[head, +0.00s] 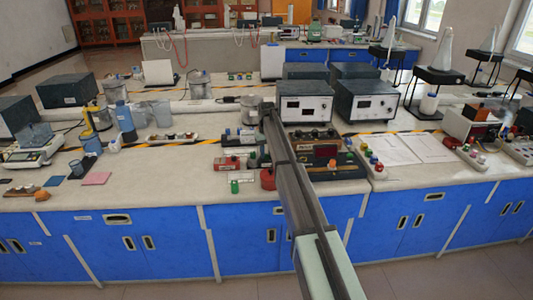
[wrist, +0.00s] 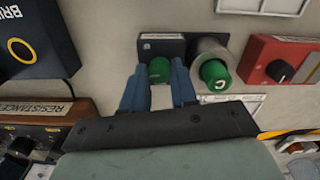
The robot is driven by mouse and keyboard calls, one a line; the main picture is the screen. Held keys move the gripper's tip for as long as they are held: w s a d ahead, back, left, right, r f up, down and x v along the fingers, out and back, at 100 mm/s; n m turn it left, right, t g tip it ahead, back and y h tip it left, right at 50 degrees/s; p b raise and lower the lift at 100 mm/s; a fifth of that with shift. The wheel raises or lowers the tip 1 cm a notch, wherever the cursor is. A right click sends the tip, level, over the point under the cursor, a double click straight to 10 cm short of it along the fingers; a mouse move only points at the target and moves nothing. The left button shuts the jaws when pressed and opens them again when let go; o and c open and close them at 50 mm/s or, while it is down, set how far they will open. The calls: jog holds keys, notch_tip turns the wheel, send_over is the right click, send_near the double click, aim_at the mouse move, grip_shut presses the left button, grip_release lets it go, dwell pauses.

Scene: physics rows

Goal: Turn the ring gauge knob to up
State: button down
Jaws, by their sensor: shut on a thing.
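In the wrist view my gripper (wrist: 159,90) has its two blue fingers on either side of a green knob (wrist: 159,69), closed on it. This knob sits on a small dark plate with a printed label too small to read. Its pointing mark is not visible. Just right of it, a second green knob (wrist: 214,73) with a white mark stands on a grey round collar. I cannot tell from the labels which is the ring gauge. In the head view my arm crosses the bench and I cannot make out the fingertips.
In the wrist view a red box (wrist: 265,60) with a black knob lies right, and a blue box (wrist: 60,35) with a yellow ring lies upper left. A resistance box (wrist: 45,108) is at left. In the head view white-fronted instruments (head: 304,108) stand behind.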

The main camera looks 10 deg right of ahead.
aim_at(266, 155)
jog(key=m, duration=1.1)
jog(key=shift+m, duration=0.4)
dwell(0.3)
jog(key=c, duration=0.9)
grip_release()
notch_tip(266, 155, up, 14)
jog(key=shift+f, duration=0.1)
